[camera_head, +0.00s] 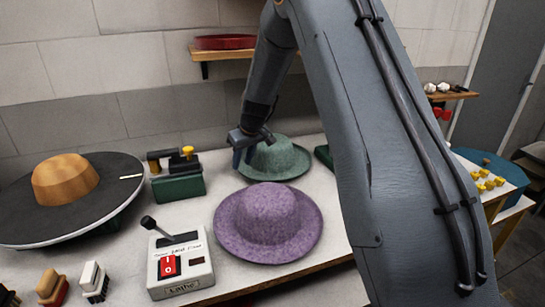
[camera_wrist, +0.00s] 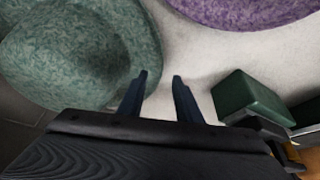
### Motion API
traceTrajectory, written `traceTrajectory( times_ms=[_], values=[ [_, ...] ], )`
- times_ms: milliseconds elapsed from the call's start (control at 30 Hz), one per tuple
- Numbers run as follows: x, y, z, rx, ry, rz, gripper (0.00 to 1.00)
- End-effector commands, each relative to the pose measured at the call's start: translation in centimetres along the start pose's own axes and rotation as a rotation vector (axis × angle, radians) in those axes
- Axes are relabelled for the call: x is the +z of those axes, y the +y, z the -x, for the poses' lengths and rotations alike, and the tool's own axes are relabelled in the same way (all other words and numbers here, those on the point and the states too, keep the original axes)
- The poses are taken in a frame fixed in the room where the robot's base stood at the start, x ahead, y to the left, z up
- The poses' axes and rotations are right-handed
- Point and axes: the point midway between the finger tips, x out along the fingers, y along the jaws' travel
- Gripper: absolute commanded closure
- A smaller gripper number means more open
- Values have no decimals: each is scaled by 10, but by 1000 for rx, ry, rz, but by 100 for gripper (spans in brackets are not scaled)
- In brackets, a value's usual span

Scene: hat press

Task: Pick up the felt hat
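Two felt hats lie on the white table. A green felt hat (camera_head: 277,157) is at the back, and a purple felt hat (camera_head: 268,222) is in front of it. My gripper (camera_head: 250,150) is at the left edge of the green hat. In the wrist view my gripper (camera_wrist: 160,76) is open, its two dark fingers apart. One finger overlaps the brim edge of the green hat (camera_wrist: 75,55), and the other is over bare table. I cannot tell whether the finger touches the brim. The purple hat (camera_wrist: 245,8) shows at the top of the wrist view.
A dark round disc (camera_head: 112,205) bearing an orange hat block (camera_head: 65,179) stands at left. A green box (camera_head: 178,186) is left of my gripper. A control box with lever and red switch (camera_head: 180,266) is in front. Brushes (camera_head: 50,287) lie at front left. My arm hides the right part.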

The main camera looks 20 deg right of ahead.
Motion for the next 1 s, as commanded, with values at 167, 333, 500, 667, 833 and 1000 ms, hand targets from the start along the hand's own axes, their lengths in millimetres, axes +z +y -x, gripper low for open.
traceTrajectory(
  times_ms=[167, 333, 500, 667, 833, 1000],
  values=[
    [2, 1, -22, 0, -2, -2, 69],
    [2, 1, -35, 0, -1, -1, 69],
    [2, 1, -38, 1, 0, -1, 69],
    [2, 1, -37, 1, 0, -1, 77],
    [2, 1, -37, 1, 0, -1, 100],
    [2, 1, -37, 1, 0, -1, 100]
  ],
)
